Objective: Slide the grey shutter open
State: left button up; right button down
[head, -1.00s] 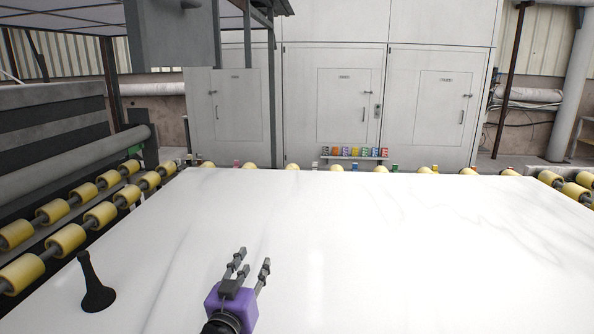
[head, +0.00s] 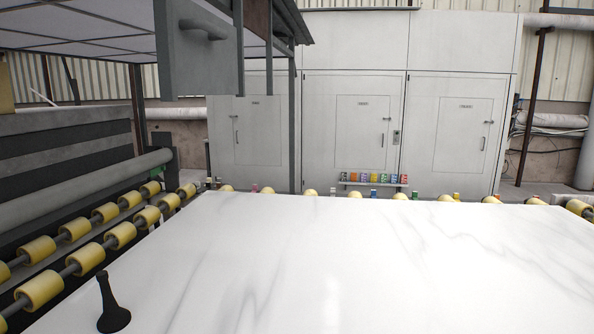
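A grey shutter (head: 199,72) hangs at the upper left of the head view. It is a flat upright panel, and its top is cut off by the picture's edge. A grey bar handle (head: 204,30) sticks out from its upper face. Neither of my grippers is in view, so nothing is seen touching the shutter or its handle.
A white marble slab (head: 330,265) fills the foreground, with yellow rollers (head: 120,235) along its left side. A black cone-shaped object (head: 112,310) stands at the lower left. White cabinets (head: 360,120) stand behind, with small coloured blocks on a shelf (head: 372,184).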

aim_at(205, 48)
jog(key=k+j+u, duration=0.1)
jog(key=u, duration=0.3)
jog(key=k+j+u, duration=0.25)
jog(key=u, duration=0.2)
